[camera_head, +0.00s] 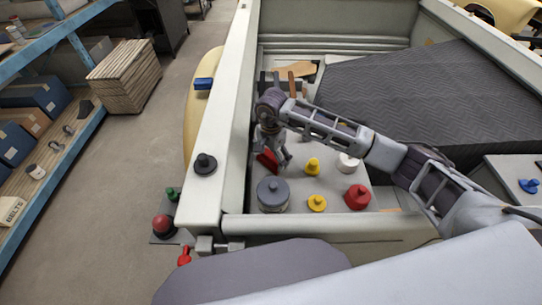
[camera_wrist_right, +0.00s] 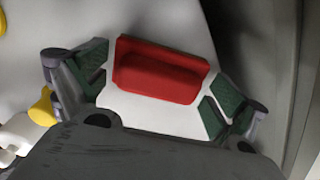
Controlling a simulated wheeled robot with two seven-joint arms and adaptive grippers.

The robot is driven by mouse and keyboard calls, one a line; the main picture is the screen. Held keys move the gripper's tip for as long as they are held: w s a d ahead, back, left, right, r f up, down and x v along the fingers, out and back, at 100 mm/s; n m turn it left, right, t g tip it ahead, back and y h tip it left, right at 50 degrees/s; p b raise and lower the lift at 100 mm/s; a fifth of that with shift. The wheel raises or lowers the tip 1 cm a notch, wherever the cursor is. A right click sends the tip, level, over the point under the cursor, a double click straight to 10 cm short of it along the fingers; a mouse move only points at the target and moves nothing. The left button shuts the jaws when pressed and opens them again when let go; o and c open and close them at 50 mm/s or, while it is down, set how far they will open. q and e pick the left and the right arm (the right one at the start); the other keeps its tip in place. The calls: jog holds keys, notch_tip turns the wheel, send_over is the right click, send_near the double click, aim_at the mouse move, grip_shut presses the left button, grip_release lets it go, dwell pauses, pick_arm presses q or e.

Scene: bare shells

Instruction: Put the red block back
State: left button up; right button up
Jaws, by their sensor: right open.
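The red block (camera_head: 265,161) lies on the pale surface inside the truck bed, near its left wall. In the right wrist view, the red block (camera_wrist_right: 160,75) has a raised rim along its far side and lies between the two green-padded fingers. My right gripper (camera_head: 271,158) reaches down at the block from above. In the right wrist view, my right gripper (camera_wrist_right: 157,88) is open, with pale surface showing between the block and each finger pad. My left gripper is in neither view.
Close by on the surface stand a grey lidded pot (camera_head: 272,195), yellow pieces (camera_head: 312,167), a red knobbed piece (camera_head: 357,197) and a white piece (camera_head: 347,163). A black knobbed piece (camera_head: 205,164) sits on the bed's left wall. A dark ribbed mat (camera_head: 430,95) fills the right.

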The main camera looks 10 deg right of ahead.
aim_at(271, 155)
jog(key=shift+r, duration=0.15)
jog(key=shift+r, duration=0.15)
notch_tip(271, 155, up, 10)
jog(key=shift+f+b, duration=0.25)
jog(key=shift+b, duration=0.95)
jog(key=shift+r, duration=1.1)
